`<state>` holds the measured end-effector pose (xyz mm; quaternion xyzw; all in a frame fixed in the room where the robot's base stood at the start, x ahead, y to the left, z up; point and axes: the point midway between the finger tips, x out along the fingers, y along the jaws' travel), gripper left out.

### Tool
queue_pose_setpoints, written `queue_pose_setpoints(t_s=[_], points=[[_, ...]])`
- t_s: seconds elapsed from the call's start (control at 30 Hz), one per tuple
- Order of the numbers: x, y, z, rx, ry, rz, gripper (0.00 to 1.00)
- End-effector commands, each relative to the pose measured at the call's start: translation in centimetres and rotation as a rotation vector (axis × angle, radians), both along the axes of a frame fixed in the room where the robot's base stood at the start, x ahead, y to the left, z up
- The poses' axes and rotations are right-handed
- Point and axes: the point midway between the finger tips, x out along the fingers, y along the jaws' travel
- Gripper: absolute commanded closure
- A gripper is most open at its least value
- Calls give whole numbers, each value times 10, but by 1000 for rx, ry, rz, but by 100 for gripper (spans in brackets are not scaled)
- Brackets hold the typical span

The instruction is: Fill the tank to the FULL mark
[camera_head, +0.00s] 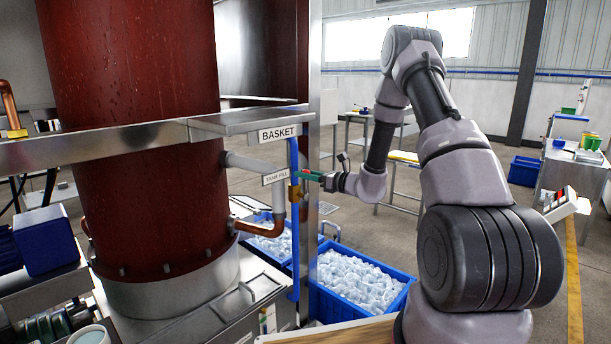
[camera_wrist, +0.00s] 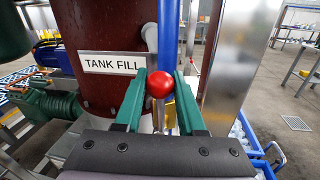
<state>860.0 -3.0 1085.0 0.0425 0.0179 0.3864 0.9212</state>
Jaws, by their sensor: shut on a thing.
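The TANK FILL label (camera_head: 275,177) hangs by a thin pipe beside a dark red cylinder (camera_head: 150,130); the label (camera_wrist: 112,64) is large in the wrist view. My gripper (camera_head: 308,175) reaches in from the right at the brass valve (camera_head: 295,192) on the blue pipe (camera_head: 294,235). In the wrist view, my gripper (camera_wrist: 160,90) has its green fingers on both sides of a red ball knob (camera_wrist: 159,84) and is shut on it. I cannot make out a FULL mark or a water level.
A steel post (camera_head: 314,120) stands close to my gripper. A BASKET sign (camera_head: 280,133) is on the shelf above. A blue crate of ice (camera_head: 355,285) stands below, with another behind it. A steel box with a handle (camera_head: 245,291) is under the cylinder. Work tables stand behind right.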

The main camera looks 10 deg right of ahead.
Motion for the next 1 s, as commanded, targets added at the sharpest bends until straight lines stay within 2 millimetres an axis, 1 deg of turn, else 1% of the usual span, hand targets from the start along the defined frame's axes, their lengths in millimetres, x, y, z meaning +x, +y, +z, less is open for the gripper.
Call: queue_pose_setpoints(t_s=[0.63,0.77,1.0], points=[[-2,2,0,-22,-15,-1,100],[-5,6,0,-64,-45,0,100],[-14,18,-3,-207,-148,3,100]])
